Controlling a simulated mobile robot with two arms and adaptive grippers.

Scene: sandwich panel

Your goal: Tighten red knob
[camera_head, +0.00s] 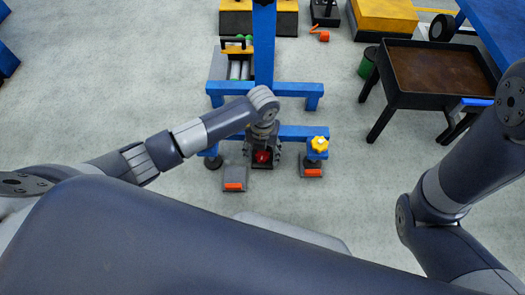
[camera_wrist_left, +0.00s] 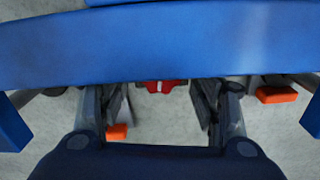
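The red knob (camera_head: 262,156) is at the front of the blue frame's lower bar (camera_head: 295,132) in the head view, mostly surrounded by my left gripper (camera_head: 262,148). In the left wrist view the red knob (camera_wrist_left: 162,86) has a white mark and is partly hidden by the blue bar (camera_wrist_left: 160,42). My left gripper's fingers (camera_wrist_left: 160,105) stand apart on either side of it, with a gap on each side. They appear open, and I see no contact. My right arm shows at the right edge of the head view, but its gripper is out of view.
A yellow knob (camera_head: 319,144) sits on the bar's right end. Orange-tipped pedals (camera_head: 234,180) stand on the floor nearby. A dark tray table (camera_head: 440,72) and a blue table (camera_head: 500,25) stand at the right.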

